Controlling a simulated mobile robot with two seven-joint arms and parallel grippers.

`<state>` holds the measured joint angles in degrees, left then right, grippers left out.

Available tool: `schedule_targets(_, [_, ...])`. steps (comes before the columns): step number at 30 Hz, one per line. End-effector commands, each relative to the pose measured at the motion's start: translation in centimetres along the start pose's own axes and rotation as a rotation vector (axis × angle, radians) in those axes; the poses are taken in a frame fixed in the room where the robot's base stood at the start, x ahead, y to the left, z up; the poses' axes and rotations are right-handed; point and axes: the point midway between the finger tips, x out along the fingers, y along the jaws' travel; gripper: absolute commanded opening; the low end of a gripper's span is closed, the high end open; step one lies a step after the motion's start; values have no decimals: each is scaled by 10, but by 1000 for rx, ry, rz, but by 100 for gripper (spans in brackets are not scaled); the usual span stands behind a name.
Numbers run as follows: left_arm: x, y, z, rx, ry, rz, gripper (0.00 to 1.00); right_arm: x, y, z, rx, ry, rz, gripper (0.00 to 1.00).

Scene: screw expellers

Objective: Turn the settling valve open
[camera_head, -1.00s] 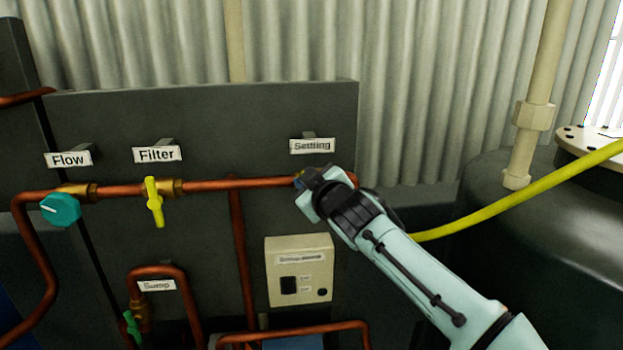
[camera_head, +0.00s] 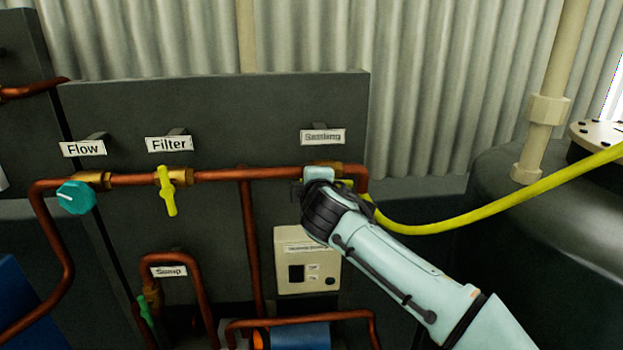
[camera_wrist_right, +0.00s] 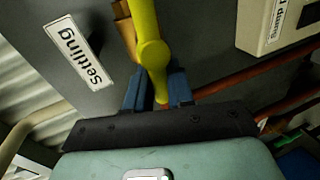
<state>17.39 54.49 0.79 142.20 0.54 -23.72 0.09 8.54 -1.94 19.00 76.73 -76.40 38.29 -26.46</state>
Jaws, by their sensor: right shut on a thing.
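The settling valve has a yellow handle (camera_wrist_right: 149,48), which shows in the right wrist view beside a brass fitting (camera_wrist_right: 124,28). In that view the handle looks roughly in line with the fitting. My right gripper (camera_wrist_right: 158,88) is shut on the lower end of the handle, one dark blue finger on each side. The Settling sign (camera_wrist_right: 77,55) is to the left. In the head view my right gripper (camera_head: 319,174) is at the right end of the copper pipe, under the Settling sign (camera_head: 322,136), and hides most of the valve. My left gripper is not in view.
The Filter valve's yellow handle (camera_head: 167,190) and teal Flow knob (camera_head: 76,197) are further left on the pipe. A beige switch box (camera_head: 307,272) sits below my right gripper. A yellow hose (camera_head: 480,218) runs right, past a dark tank (camera_head: 560,230).

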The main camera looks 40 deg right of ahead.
Motion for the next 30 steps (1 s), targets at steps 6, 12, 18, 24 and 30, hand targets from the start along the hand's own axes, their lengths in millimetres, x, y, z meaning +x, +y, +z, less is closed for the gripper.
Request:
schedule_targets(6, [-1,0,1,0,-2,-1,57,1,-3,0,-77,-21,-2,0])
schedule_targets(12, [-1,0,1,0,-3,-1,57,1,-4,1,-107,-30,-1,0])
schedule_targets(18, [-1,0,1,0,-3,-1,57,1,-4,1,-112,-32,-2,0])
schedule_targets(24, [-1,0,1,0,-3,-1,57,1,-4,1,-112,-32,-2,0])
schedule_targets(30, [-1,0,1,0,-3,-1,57,1,-4,1,-110,-31,-1,40])
